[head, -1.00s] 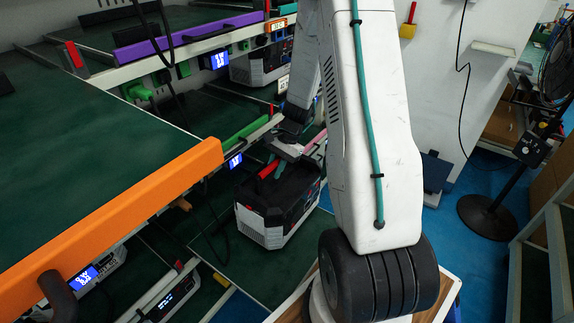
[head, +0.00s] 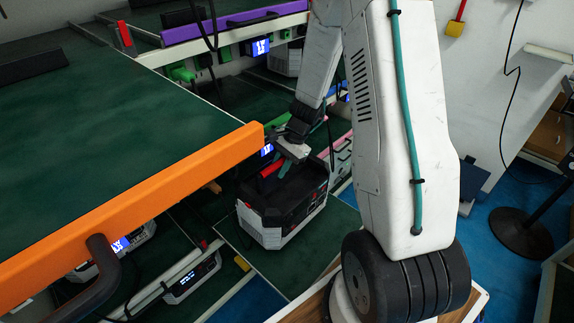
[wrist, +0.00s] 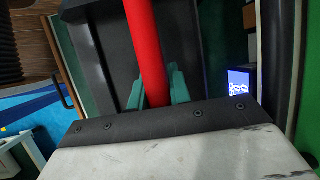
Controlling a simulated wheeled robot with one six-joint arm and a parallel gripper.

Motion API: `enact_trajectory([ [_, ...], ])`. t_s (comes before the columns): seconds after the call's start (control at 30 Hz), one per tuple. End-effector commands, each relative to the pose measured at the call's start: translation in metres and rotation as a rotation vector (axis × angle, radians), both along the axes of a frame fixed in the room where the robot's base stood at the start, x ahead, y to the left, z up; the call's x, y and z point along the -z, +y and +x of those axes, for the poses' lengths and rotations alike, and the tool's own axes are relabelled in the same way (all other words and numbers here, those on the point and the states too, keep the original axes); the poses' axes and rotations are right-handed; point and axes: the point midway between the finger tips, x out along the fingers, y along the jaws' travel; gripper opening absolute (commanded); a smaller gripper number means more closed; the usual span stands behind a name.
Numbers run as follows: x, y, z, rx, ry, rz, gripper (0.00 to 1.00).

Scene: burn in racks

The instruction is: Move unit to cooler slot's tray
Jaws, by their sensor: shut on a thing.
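The unit (head: 282,218) is a black and light grey box with a red carry handle (head: 271,169). My gripper (head: 284,168) is shut on that handle from above. In the wrist view the red handle (wrist: 147,45) runs between the two teal fingers (wrist: 157,88), with the dark top of the unit (wrist: 107,50) beneath. The unit looks upright. A green tray (head: 262,268) shows below and in front of it; I cannot tell whether the unit touches it. Which slot is cooler is not readable.
An orange-edged shelf (head: 150,204) stands close on the left, with a bent dark handle (head: 98,275). A purple-edged shelf (head: 230,27) is behind. Other units (head: 128,243) with lit displays sit low left. Hanging cables cross the rack. Blue floor lies right, with a fan stand (head: 522,233).

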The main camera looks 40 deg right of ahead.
Motion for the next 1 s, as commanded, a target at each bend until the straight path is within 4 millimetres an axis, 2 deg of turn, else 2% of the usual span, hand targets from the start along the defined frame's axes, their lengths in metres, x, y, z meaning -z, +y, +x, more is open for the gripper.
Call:
enact_trajectory([
  [0.07,-0.002,0.006,0.003,-0.001,-0.004,-0.001,0.00],
  [0.3,0.012,0.005,0.002,0.000,-0.003,0.000,0.00],
  [0.57,0.014,0.005,0.002,0.001,-0.003,-0.001,0.00],
  [0.6,0.015,0.005,0.001,0.000,0.000,-0.001,0.28],
  [0.67,0.015,0.005,0.001,0.000,0.000,0.000,0.41],
  [1.0,0.012,0.004,0.001,0.001,-0.002,0.000,0.41],
])
